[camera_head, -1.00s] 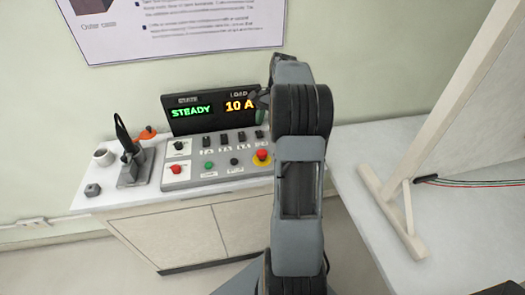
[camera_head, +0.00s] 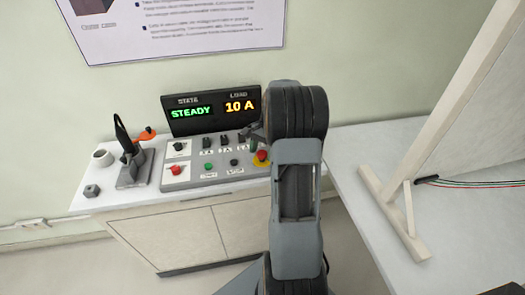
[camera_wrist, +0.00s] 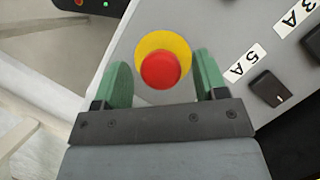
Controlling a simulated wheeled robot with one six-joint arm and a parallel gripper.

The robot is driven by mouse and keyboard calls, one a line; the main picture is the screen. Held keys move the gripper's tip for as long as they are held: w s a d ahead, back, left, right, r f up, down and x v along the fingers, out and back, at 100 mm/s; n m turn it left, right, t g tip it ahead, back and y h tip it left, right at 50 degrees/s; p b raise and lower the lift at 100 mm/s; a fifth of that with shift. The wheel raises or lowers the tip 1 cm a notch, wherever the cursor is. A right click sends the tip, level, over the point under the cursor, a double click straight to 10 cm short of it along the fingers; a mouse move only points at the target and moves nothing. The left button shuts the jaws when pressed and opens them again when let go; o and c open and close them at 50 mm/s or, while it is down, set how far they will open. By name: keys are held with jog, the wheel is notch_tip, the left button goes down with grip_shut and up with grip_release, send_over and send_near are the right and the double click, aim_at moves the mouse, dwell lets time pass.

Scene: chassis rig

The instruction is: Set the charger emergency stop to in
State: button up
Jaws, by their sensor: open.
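The charger's emergency stop is a red mushroom button on a yellow base (camera_head: 261,158) at the right end of the grey control panel (camera_head: 195,177). In the wrist view the red button (camera_wrist: 160,70) lies between the two green fingertips of my gripper (camera_wrist: 162,84). My gripper is open and holds nothing. I cannot tell how far the fingers are above the panel, or whether the button is in or out. In the head view my arm hides part of the panel's right end, and the gripper's fingers are not clear.
A display (camera_head: 212,108) behind the panel reads STEADY and 10 A. Black switches (camera_wrist: 268,88) sit beside the stop. Another red knob (camera_head: 174,170) is at the panel's left. A tool stand (camera_head: 133,170) and white mug (camera_head: 103,157) stand further left. A wooden frame (camera_head: 400,215) stands right.

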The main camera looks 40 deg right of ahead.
jog(key=c, duration=1.2)
jog(key=shift+f, duration=0.65)
grip_shut()
jog(key=o, duration=1.2)
grip_release()
jog(key=v, duration=1.4)
jog(key=shift+p, duration=0.35)
jog(key=shift+a, duration=0.1)
